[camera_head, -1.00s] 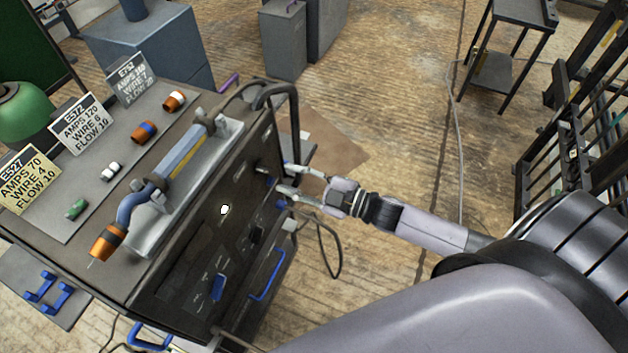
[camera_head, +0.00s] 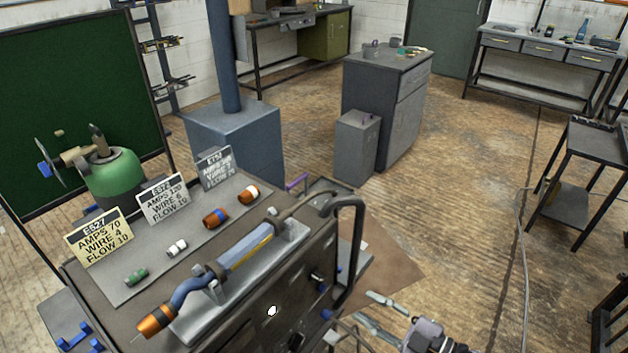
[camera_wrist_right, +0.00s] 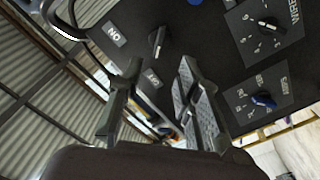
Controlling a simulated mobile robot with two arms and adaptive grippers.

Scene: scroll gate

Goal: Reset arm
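My right gripper (camera_head: 362,304) is low in the head view, just right of the front panel (camera_head: 290,305) of the dark welding machine. Its two fingers are apart with nothing between them, and a gap shows between the fingertips and the panel. In the right wrist view the open fingers (camera_wrist_right: 158,75) point at the panel, with a black switch knob (camera_wrist_right: 157,40) beyond and between the tips. That view also shows a black knob (camera_wrist_right: 268,27) and a blue-capped knob (camera_wrist_right: 263,99) on the right. My left gripper is in neither view.
A welding torch (camera_head: 245,252) lies in a cradle on the machine, beside small cups and setting cards (camera_head: 98,235). A grey cabinet (camera_head: 385,110) and dark cart (camera_head: 590,160) stand beyond open floor (camera_head: 460,200).

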